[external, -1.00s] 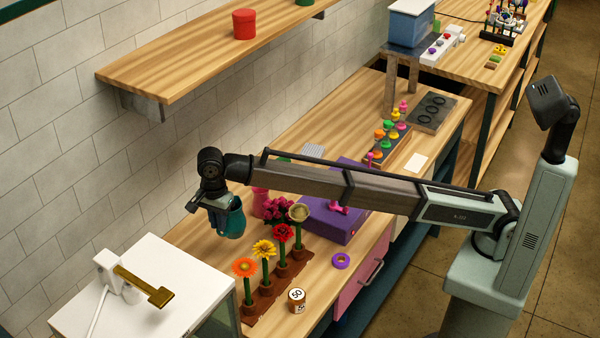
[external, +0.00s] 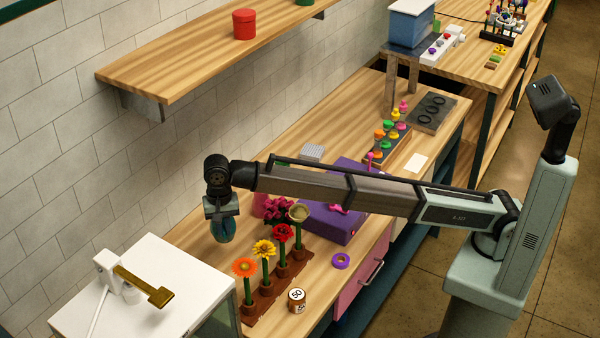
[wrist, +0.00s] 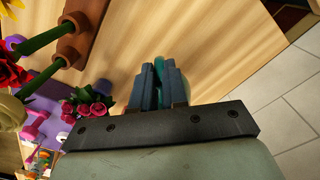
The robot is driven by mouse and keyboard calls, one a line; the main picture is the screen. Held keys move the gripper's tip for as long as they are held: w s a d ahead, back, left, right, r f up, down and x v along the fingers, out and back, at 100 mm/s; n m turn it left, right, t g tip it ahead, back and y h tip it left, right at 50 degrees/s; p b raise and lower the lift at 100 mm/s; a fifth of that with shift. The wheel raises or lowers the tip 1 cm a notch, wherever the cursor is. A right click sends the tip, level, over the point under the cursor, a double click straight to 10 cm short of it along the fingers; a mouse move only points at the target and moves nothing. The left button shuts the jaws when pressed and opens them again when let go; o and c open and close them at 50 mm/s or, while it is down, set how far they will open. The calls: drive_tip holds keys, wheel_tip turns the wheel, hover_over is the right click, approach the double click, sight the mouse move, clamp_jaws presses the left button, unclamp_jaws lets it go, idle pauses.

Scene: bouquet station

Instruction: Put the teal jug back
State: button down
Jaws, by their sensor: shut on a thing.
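The teal jug (external: 223,229) hangs below my gripper (external: 221,207) in the external view, over the wooden counter near the wall. In the wrist view my gripper (wrist: 160,80) has its two fingers close together on a teal edge of the jug (wrist: 159,66). Most of the jug is hidden behind the fingers there. In the external view the jug looks roughly upright, left of the flowers. I cannot tell whether its bottom touches the counter.
A brown rack with several flowers (external: 265,292) stands right of the jug. A purple box (external: 333,222) and a pink bouquet (external: 277,211) are behind it. A wooden shelf (external: 170,75) is above on the wall.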

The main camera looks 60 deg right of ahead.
sight(228, 236)
drive_tip(key=shift+f, duration=3.9)
drive_tip(key=c, duration=1.1)
unclamp_jaws()
drive_tip(key=shift+c, duration=0.2)
wheel_tip(228, 236, up, 12)
drive_tip(key=shift+r, duration=0.15)
